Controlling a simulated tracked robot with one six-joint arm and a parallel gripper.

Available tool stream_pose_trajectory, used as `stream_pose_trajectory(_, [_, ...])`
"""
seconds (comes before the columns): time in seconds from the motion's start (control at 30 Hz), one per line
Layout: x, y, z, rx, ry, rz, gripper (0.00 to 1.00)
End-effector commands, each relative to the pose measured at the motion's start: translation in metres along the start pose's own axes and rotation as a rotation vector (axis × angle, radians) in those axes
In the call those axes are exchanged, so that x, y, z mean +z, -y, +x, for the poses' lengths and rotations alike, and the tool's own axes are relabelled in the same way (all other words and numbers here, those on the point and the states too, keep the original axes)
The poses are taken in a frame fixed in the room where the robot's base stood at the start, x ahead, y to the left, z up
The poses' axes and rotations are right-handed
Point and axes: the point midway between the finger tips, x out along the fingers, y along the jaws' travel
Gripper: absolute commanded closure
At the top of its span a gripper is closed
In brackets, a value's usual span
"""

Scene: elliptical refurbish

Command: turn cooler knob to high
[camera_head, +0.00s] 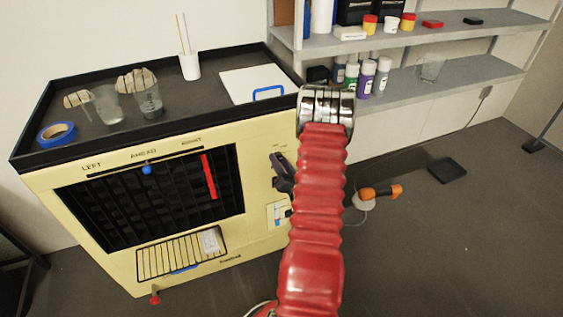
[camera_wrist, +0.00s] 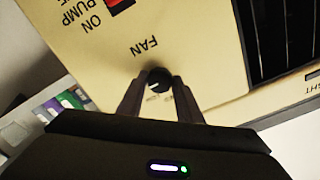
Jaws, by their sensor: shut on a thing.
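The cooler (camera_head: 258,200) is a cream box with a dark louvred front and a black tray top, on the left in the head view. In the wrist view its cream panel (camera_wrist: 205,65) carries the words FAN and ON PUMP, upside down. A small round black knob (camera_wrist: 158,79) with a pale pointer mark sits just by the word FAN. My gripper (camera_wrist: 158,88) is shut on this knob, one finger on each side. Small markings below the knob are too blurred to read. In the head view my gripper (camera_head: 283,178) is at the panel's right side, and the knob is hidden.
Blue tape (camera_head: 57,134), clear cups and a white cup (camera_head: 190,66) stand on the cooler's top. A red switch (camera_wrist: 122,6) is near the knob. Shelves (camera_head: 455,85) with bottles stand at the right. An orange-handled tool (camera_head: 382,192) is beside my arm. The floor at right is mostly clear.

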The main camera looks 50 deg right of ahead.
Motion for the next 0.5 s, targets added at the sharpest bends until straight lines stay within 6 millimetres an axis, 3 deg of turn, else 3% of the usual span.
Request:
stream_pose_trajectory(0.03, [-0.0071,-0.0017,0.0014,0.002,-0.016,-0.003,0.9])
stream_pose_trajectory(0.27, [-0.0078,-0.0025,0.0015,0.004,-0.018,-0.004,0.9])
stream_pose_trajectory(0.3, [-0.0079,-0.0027,0.0014,0.004,-0.018,-0.004,0.66])
stream_pose_trajectory(0.5, [-0.0049,-0.0021,0.0008,0.004,-0.011,-0.003,0.52])
